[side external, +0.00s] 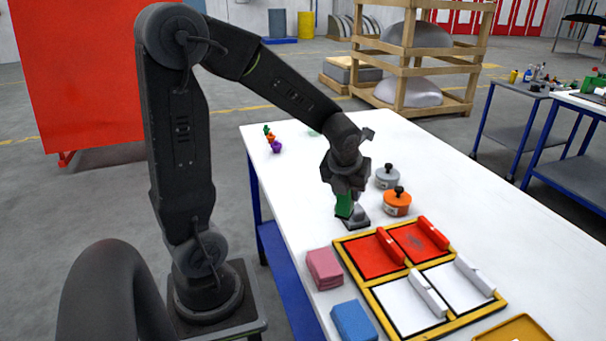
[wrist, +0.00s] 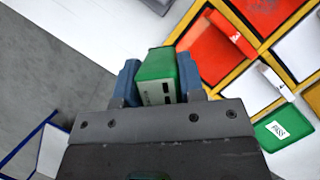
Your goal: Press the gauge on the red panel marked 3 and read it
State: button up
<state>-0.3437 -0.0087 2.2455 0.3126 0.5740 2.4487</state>
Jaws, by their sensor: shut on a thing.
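My gripper (side external: 345,198) is shut on a green gauge (side external: 343,208), which shows between the two blue fingers in the wrist view (wrist: 158,75). The gauge has small dark windows on the side facing the wrist camera; no reading is legible. In the side view it is just above or at a dark grey block (side external: 356,219) on the table; I cannot tell whether they touch. Two red panels, a near one (side external: 367,258) and a far one (side external: 410,243), lie right of the gripper in a yellow frame. No number 3 is legible on either. They also show in the wrist view (wrist: 203,58).
White panels (side external: 400,306) fill the frame's near side, and raised bars (side external: 429,293) stand on the panels. Grey (side external: 387,179) and orange (side external: 397,204) knobbed pots stand behind. Pink (side external: 325,268) and blue (side external: 352,321) blocks lie in front. A green PASS tray (wrist: 268,143) is at right.

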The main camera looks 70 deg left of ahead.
jog(key=w+d+f+m+t+h, duration=0.1)
jog(key=w+d+m, duration=0.25)
jog(key=d, duration=0.35)
jog(key=shift+d+f, duration=0.15)
jog(key=shift+f, duration=2.75)
jog(key=shift+f, duration=0.6)
notch_tip(320, 180, up, 7)
dwell(0.4)
jog(key=shift+w+n, duration=0.1)
jog(key=shift+n, duration=0.15)
dwell(0.7)
